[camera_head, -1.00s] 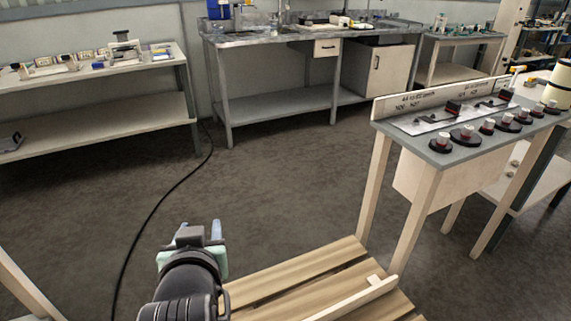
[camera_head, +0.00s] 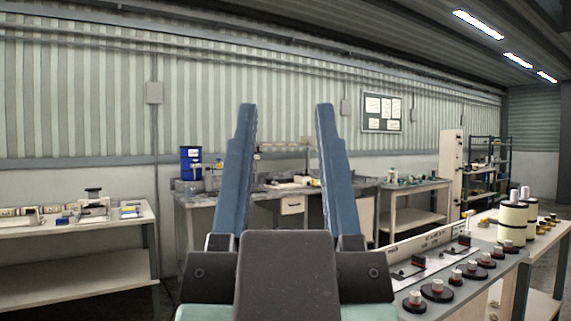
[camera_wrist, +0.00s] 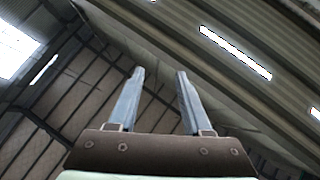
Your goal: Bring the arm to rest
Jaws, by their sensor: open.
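My gripper (camera_head: 285,108) stands large in the lower middle of the head view, with its two blue fingers pointing up and set well apart. Nothing is between the fingers. In the wrist view my gripper (camera_wrist: 160,72) is also open and empty, pointing at the roof beams. My gripper is clear of every surface, and most of my arm is out of view or hidden behind the gripper's body.
A bench with black-based knobs (camera_head: 437,292) and a label board stands at the right. A shelf table (camera_head: 75,279) is at the left. A workbench (camera_head: 185,232) with a blue canister (camera_head: 190,160) stands at the back, partly hidden by my fingers.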

